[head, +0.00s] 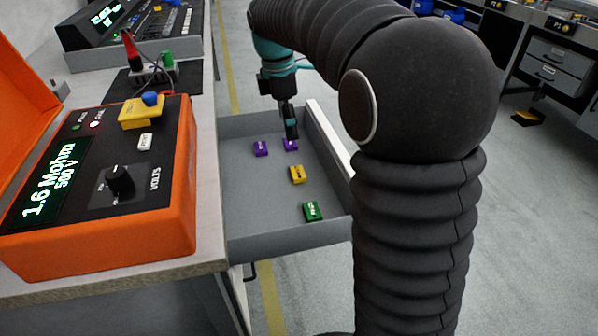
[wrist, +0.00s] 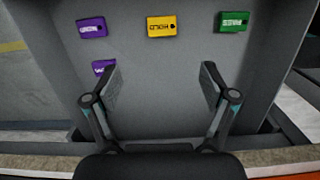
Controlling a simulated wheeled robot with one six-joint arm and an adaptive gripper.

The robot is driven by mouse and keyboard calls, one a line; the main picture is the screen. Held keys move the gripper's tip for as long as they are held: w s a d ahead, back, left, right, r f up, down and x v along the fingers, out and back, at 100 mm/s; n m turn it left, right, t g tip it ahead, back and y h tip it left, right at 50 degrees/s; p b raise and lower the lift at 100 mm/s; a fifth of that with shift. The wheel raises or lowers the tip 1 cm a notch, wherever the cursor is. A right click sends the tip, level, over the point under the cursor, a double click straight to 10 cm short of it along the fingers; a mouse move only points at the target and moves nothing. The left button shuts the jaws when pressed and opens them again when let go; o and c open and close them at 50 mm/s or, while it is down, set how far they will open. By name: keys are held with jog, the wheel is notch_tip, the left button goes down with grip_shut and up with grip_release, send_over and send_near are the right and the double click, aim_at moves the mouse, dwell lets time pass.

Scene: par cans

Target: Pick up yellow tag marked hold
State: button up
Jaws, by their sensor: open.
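The yellow tag (head: 297,174) marked HOLD lies flat in the open grey drawer (head: 250,225), between a purple tag and a green tag. It also shows in the wrist view (wrist: 161,26), at the top middle, with its lettering upside down. My gripper (wrist: 157,80) is open with nothing between its fingers. In the wrist view the yellow tag lies beyond the fingertips, apart from them. In the head view my gripper (head: 291,135) is at the far part of the drawer, over a purple tag.
Two purple tags (head: 260,148) (head: 291,145) and a green tag (head: 313,211) lie in the same drawer. One purple tag (wrist: 103,67) is beside the left finger. The orange tester (head: 150,215) stands on the bench left of the drawer. Drawer walls surround the tags.

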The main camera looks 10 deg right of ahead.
send_over(298, 172)
jog(key=a, duration=0.1)
notch_tip(298, 172, down, 8)
jog(key=shift+w+a+f+b, duration=0.1)
jog(key=shift+a+b, duration=0.05)
jog(key=shift+b, duration=0.25)
jog(key=shift+d+f, duration=0.2)
jog(key=shift+f, duration=0.7)
jog(key=shift+d+f, duration=0.15)
jog(key=shift+f, duration=0.8)
jog(key=shift+d+f, duration=0.2)
jog(key=shift+f, duration=0.7)
jog(key=shift+c, duration=0.3)
jog(key=c, duration=1)
